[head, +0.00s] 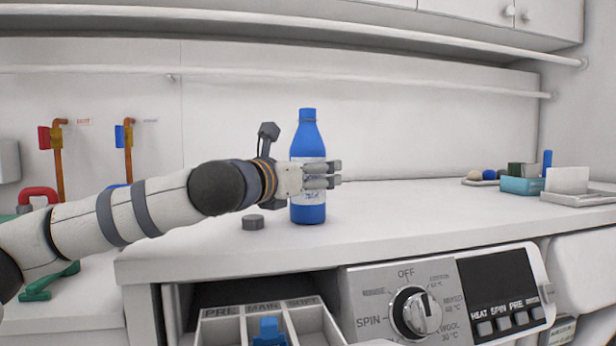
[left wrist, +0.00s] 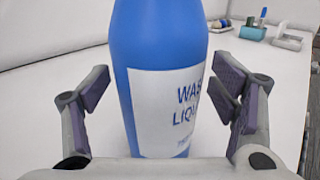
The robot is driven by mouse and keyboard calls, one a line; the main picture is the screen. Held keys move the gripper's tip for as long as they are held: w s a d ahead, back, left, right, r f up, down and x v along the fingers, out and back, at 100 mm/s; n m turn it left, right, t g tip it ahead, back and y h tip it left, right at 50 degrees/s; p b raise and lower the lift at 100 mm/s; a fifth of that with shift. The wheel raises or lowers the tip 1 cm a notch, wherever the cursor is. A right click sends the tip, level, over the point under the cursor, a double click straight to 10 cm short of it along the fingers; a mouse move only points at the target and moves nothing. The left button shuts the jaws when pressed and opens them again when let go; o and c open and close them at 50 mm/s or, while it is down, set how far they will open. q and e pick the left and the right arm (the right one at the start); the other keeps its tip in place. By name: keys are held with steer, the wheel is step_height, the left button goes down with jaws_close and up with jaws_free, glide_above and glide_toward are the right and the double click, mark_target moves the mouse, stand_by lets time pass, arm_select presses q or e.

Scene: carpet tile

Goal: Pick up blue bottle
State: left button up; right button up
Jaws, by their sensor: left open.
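The blue bottle (head: 308,134) stands upright on the white worktop above the washing machine, with a white label on its front. It also fills the middle of the left wrist view (left wrist: 158,40), where the label reads as wash liquid. My left gripper (head: 335,175) reaches in from the left across the bottle in the head view. In the left wrist view my left gripper (left wrist: 158,105) is open, with one finger on each side of the bottle. A gap shows between each finger and the bottle. My right gripper is not in view.
A small dark grey cap-like piece (head: 253,222) lies left of the bottle. An open detergent drawer (head: 226,328) and control panel (head: 405,305) are below the worktop edge. A teal box (head: 522,186) and white tray (head: 580,198) stand at right. The worktop between is clear.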

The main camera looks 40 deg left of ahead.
arm_select(q)
steer(key=shift+r, duration=0.1)
jaws_close()
